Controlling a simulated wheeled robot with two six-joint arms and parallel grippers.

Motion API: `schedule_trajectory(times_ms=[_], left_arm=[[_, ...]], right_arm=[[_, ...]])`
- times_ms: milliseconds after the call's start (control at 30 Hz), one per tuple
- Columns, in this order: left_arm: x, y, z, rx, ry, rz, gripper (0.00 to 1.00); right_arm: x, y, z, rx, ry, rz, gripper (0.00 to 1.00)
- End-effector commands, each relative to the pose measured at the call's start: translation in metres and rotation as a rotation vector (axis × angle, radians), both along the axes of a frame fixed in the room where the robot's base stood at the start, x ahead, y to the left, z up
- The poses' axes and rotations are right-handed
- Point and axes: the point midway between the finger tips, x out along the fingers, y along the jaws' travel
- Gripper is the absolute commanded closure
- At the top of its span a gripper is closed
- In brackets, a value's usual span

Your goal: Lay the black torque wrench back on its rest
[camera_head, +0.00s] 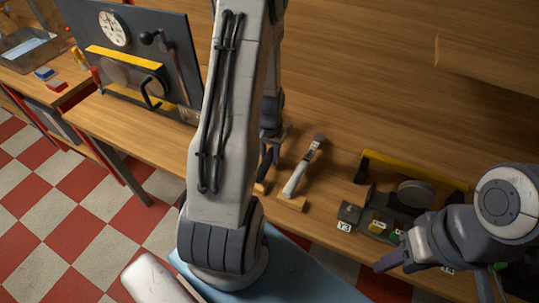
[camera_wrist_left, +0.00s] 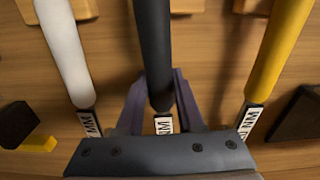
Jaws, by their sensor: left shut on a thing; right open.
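The black torque wrench (camera_wrist_left: 152,45) runs lengthwise through the middle of the left wrist view, with a white label at its near end. My left gripper (camera_wrist_left: 160,98) is shut on it, one finger on each side. A wooden rest block (camera_wrist_left: 187,5) shows under the wrench's far part; I cannot tell whether they touch. In the head view my left gripper (camera_head: 269,160) is beside the white wrench, and my forearm hides much of that area. My right gripper (camera_head: 436,276) is open and empty at the lower right.
The white wrench (camera_wrist_left: 66,50) lies to the left and the yellow wrench (camera_wrist_left: 277,50) to the right, both close. Small labelled blocks (camera_head: 349,213) and a yellow-framed rack (camera_head: 385,165) stand on the bench to the right. A dark tool board (camera_head: 180,40) stands at the left.

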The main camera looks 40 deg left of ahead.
Motion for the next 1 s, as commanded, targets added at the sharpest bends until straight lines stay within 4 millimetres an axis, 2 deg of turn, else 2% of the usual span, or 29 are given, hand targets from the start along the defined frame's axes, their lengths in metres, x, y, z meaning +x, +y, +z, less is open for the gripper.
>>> schedule_trajectory(times_ms=[833, 867, 900, 933, 967, 1000], left_arm=[[0.0007, 0.0004, -0.0073, 0.002, -0.002, 0.000, 1.00], [0.0007, 0.0004, -0.0073, 0.002, -0.002, 0.000, 0.60], [0.0007, 0.0004, -0.0073, 0.001, -0.002, 0.000, 0.45], [0.0006, 0.0004, -0.0074, 0.001, -0.002, 0.000, 0.33], [0.0006, 0.0004, -0.0074, 0.001, -0.002, 0.000, 0.29], [0.0006, 0.0004, -0.0074, 0.001, -0.002, 0.000, 0.29]], right_arm=[[0.0000, 0.0000, -0.0044, 0.000, 0.000, 0.000, 0.50], [0.0000, 0.0000, -0.0044, 0.000, 0.000, 0.000, 0.50], [0.0000, 0.0000, -0.0044, 0.000, 0.000, 0.000, 0.50], [0.0000, 0.0000, -0.0044, 0.000, 0.000, 0.000, 0.50], [0.0000, 0.0000, -0.0044, 0.000, 0.000, 0.000, 0.50], [0.0000, 0.0000, -0.0044, 0.000, 0.000, 0.000, 0.50]])
